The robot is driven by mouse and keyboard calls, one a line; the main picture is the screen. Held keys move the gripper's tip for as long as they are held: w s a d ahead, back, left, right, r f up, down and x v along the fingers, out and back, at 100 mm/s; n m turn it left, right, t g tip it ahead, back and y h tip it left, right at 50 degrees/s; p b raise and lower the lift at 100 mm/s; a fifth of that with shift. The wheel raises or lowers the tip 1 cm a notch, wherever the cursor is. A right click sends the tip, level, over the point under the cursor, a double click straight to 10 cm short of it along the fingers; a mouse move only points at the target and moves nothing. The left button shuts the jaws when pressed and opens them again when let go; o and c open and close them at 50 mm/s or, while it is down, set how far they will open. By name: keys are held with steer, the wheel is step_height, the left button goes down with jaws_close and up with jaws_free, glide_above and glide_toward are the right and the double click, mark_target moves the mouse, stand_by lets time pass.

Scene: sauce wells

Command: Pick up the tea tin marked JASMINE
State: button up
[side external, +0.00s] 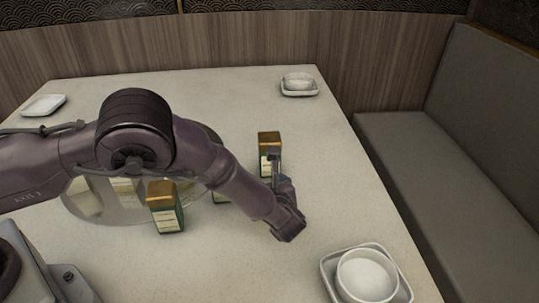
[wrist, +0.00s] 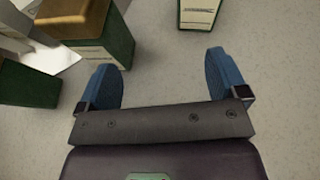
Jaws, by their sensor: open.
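Several dark green tea tins with brown-gold lids and pale labels stand on the table. In the side view one tin (side external: 270,143) is beyond my gripper (side external: 278,170), another tin (side external: 165,210) stands left, and a third (side external: 221,197) is mostly hidden behind my arm. In the wrist view my gripper (wrist: 160,68) is open and empty, its blue fingers apart over bare table. A tin (wrist: 198,12) is cut off at the top edge, one tin (wrist: 85,30) is at upper left, and another (wrist: 28,84) is at the left edge. I cannot read JASMINE on any label.
A round shiny tray (side external: 90,213) lies partly behind my arm. A white bowl (side external: 367,275) on a square dish stands at front right; another bowl (side external: 297,80) on a dish is at the back. A small plate (side external: 43,105) is far left. A bench (side external: 450,170) borders the right.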

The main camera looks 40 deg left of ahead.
mark_target(270, 137)
steer(key=shift+w+a+r+m+t+y, duration=0.25)
steer(key=shift+w+a+r+m+t, duration=0.25)
steer(key=shift+w+a+t, duration=1.1)
steer(key=shift+w+a+r+m+t+y, duration=0.4)
steer(key=shift+w+a, duration=0.55)
steer(key=shift+w, duration=1.4)
steer(key=shift+w+a+r+m+t+y, duration=0.15)
steer(key=shift+w+a+r+m+t, duration=0.5)
steer(key=shift+w+a, duration=1)
steer(key=shift+w+d, duration=0.35)
steer(key=shift+c, duration=0.2)
steer(key=shift+r, duration=0.1)
steer(key=c, duration=1.3)
